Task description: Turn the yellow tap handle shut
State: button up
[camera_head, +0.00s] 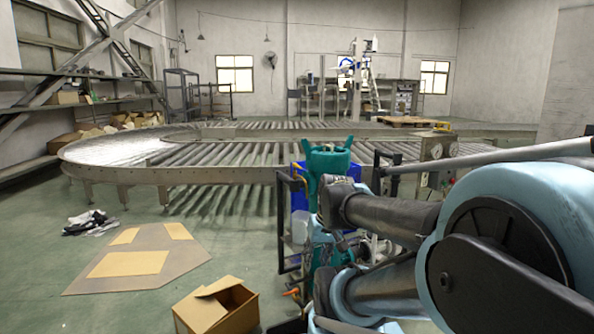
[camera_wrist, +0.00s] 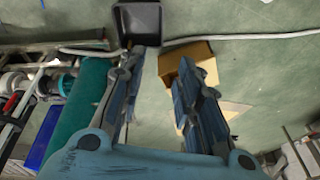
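Two small orange-yellow parts show in the head view: one low (camera_head: 292,292), beside the teal equipment, and one higher up (camera_head: 296,177), near the dark frame. I cannot tell which is the tap handle. A teal cylinder (camera_head: 328,160) with a collared top stands behind my arm, which hides much of it. The teal cylinder (camera_wrist: 82,103) also shows at the left in the wrist view, beside my gripper. My gripper (camera_wrist: 158,85) is open, with nothing between its fingers, above the floor. No yellow handle can be made out in the wrist view.
An open cardboard box (camera_head: 218,307) stands on the floor at the front, with flattened cardboard (camera_head: 185,238) behind it. A roller conveyor (camera_head: 210,175) crosses behind. A dark metal frame (camera_head: 284,225) stands close to the cylinder. A black bin (camera_wrist: 139,22) shows in the wrist view.

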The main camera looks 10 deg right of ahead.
jog(key=w+a+r+n+t+y, duration=0.1)
jog(key=w+a+r+t+y, duration=0.1)
jog(key=w, duration=0.4)
jog(key=w+a+r+n+t+y, duration=0.1)
jog(key=w+a+r+y, duration=0.15)
jog(key=w, duration=0.45)
jog(key=m+t, duration=0.2)
jog(key=t, duration=0.9)
send_near(295, 166)
jog(key=x, duration=0.9)
jog(key=shift+d, duration=0.35)
grip_shut()
jog(key=shift+a, duration=0.1)
